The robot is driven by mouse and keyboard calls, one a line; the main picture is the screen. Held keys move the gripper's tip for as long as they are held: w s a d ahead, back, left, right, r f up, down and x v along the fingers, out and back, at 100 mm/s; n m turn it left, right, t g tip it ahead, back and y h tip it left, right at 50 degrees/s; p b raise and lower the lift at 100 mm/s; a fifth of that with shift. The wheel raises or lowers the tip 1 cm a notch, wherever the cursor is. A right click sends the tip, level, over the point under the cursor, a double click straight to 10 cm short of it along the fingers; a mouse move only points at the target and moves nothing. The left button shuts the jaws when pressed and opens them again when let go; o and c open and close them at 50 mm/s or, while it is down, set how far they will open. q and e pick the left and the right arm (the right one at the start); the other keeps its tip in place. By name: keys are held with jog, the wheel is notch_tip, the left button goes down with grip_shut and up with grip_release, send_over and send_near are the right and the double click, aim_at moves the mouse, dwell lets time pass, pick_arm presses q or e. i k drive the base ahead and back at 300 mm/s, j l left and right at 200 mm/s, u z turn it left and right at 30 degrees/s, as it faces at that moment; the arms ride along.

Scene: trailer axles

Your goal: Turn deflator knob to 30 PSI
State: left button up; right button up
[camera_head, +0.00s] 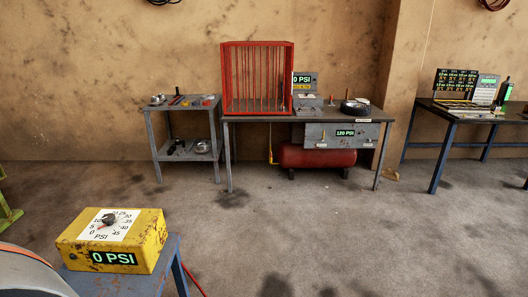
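The yellow deflator box (142,248) sits at the lower left on a blue-grey stand (170,262). Its paint is worn and rusty. A white dial plate (118,232) on its top carries numbers from 0 to 45 and the word PSI. The dark deflator knob (109,219) is in the middle of the plate. A small red mark by the knob seems to point to the low-number side. The green display (113,258) on the box front reads 0 PSI. Neither of my grippers is in view.
A workbench (262,119) at the back holds a red cage (257,75) and another 0 PSI display (302,79). A red tank (316,158) is beneath it. A metal cart (188,157) stands left of it, another table (460,113) right. The middle floor is clear.

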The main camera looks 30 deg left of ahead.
aim_at(108, 219)
jog(key=i, duration=1.5)
jog(key=i+u, duration=0.45)
jog(key=i+l+u, duration=0.2)
jog(key=u, duration=1.9)
